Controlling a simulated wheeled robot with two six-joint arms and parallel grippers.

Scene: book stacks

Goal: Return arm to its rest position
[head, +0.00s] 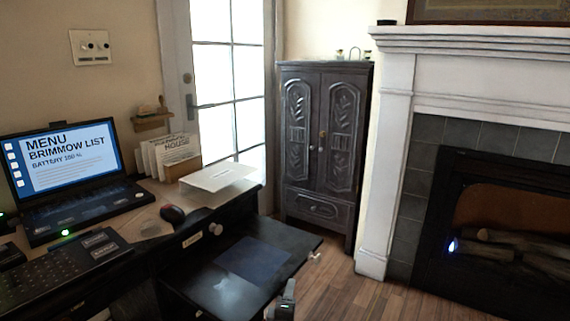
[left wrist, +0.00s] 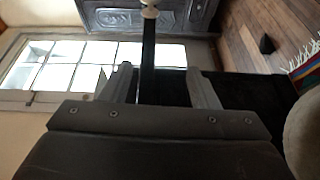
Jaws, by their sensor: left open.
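My left gripper (head: 284,297) shows at the bottom edge of the head view, just below the open black drawer (head: 205,285) of the desk. In the left wrist view my left gripper (left wrist: 162,85) has its two grey fingers spread apart, with nothing clasped between them. A dark upright edge with a pale knob (left wrist: 149,11) at its end shows beyond and between the fingers; I cannot tell the distance. The rest of my left arm is mostly out of the head view. My right gripper is not in view.
A dark blue flat item (head: 254,261) lies in the drawer. The desk holds a laptop (head: 65,165), a mouse (head: 172,213) and a white box (head: 216,176). A dark carved cabinet (head: 322,150) and a fireplace (head: 500,230) stand beyond. Wooden floor (head: 350,295) is clear at right.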

